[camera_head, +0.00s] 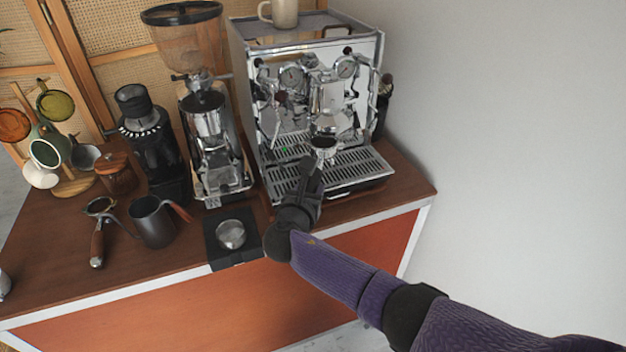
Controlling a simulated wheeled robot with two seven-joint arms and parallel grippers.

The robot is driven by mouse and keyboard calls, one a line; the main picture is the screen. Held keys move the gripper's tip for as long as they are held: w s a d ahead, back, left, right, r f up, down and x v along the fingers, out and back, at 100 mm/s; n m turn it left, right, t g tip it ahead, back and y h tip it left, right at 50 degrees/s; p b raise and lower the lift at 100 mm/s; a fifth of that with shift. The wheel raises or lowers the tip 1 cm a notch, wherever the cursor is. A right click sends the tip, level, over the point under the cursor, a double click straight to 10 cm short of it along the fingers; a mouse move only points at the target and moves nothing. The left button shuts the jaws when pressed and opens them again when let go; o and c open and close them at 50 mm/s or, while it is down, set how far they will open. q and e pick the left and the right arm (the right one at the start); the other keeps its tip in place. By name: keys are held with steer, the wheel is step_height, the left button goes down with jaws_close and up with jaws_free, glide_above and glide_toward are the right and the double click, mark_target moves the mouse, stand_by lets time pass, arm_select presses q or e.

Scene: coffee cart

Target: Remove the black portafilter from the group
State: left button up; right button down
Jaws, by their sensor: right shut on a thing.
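The espresso machine (262,80) stands at the back right of the cart, with its silver group (328,98) on the front panel. My right gripper (313,168) is in front of the machine, over the front of its drip tray, shut on the black portafilter's handle. The portafilter's metal basket (324,146) shows just beyond my fingertips, below the group and above the drip tray. The handle is mostly hidden by my gripper. I cannot tell whether the basket touches the group. My left gripper is not in view.
A second portafilter with a wooden handle (97,246) lies on the left of the cart, beside a dark pitcher (152,222). A black tamping mat (222,257) holds a silver tamper. Grinders (206,118) stand left of the machine. A wall (500,130) bounds the right side.

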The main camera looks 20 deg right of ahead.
steer(key=shift+s+a, duration=0.2)
steer(key=shift+s, duration=0.05)
steer(key=f+v, duration=0.1)
steer(key=v, duration=0.5)
steer(key=shift+s+a, duration=0.25)
steer(key=shift+s, duration=0.25)
